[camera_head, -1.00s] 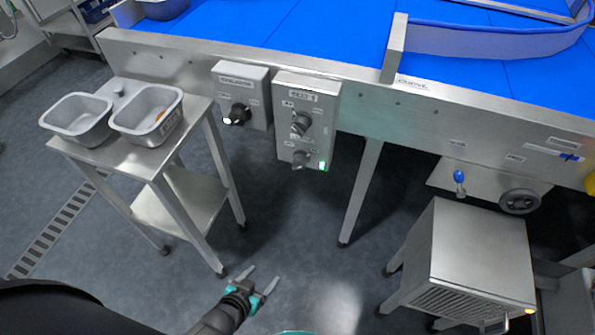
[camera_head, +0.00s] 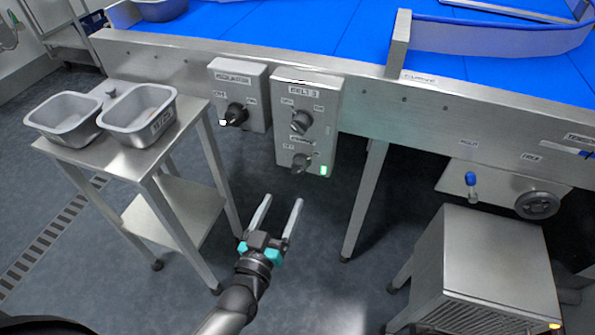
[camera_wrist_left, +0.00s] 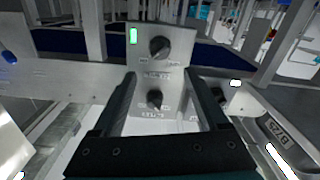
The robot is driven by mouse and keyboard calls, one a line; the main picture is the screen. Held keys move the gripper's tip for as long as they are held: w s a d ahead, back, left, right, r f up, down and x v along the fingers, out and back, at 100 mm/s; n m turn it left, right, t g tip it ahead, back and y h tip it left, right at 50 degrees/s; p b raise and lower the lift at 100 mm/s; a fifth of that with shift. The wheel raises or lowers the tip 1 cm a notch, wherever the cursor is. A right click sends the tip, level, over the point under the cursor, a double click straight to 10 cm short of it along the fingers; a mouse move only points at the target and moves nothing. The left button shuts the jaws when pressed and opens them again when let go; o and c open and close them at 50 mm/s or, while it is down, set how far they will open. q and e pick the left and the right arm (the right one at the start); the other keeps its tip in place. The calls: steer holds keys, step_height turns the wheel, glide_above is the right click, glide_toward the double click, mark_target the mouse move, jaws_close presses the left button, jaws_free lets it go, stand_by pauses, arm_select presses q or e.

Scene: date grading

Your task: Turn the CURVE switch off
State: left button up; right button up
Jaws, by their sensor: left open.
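The grey control box (camera_head: 281,125) on the conveyor's side has an upper knob (camera_head: 301,121) under a "BELT 3" label. Its lower knob (camera_head: 301,162), under a small blurred label that may read CURVE, sits beside a lit green lamp (camera_head: 323,170). My left gripper (camera_head: 281,200) is open and empty, below the box with its fingers pointing up towards it. The left wrist view shows the box upside down: the lower knob (camera_wrist_left: 160,47) by the green lamp (camera_wrist_left: 133,36), and the upper knob (camera_wrist_left: 154,98) between my fingers in the picture. No contact shows. My right gripper is out of view.
Another switch box (camera_head: 239,95) with a black knob is just left. A steel stand (camera_head: 150,160) with two metal bins is further left. A steel cabinet (camera_head: 490,265), a blue-tipped lever (camera_head: 471,180) and a handwheel (camera_head: 538,204) are at the right. A conveyor leg (camera_head: 366,200) is close right of my gripper.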

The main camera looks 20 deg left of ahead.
mark_target(296, 171)
arm_select(q)
steer(key=w+b, duration=0.2)
steer(key=w, duration=0.3)
steer(key=w+b, duration=0.1)
steer(key=w, duration=0.4)
steer(key=shift+w+d+f+b, duration=0.15)
steer(key=shift+w+d+b, duration=0.05)
steer(key=shift+w+b, duration=0.15)
steer(key=shift+w, duration=0.4)
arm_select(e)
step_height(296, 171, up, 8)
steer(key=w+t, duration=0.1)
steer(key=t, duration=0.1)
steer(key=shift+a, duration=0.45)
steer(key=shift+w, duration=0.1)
arm_select(q)
jaws_close()
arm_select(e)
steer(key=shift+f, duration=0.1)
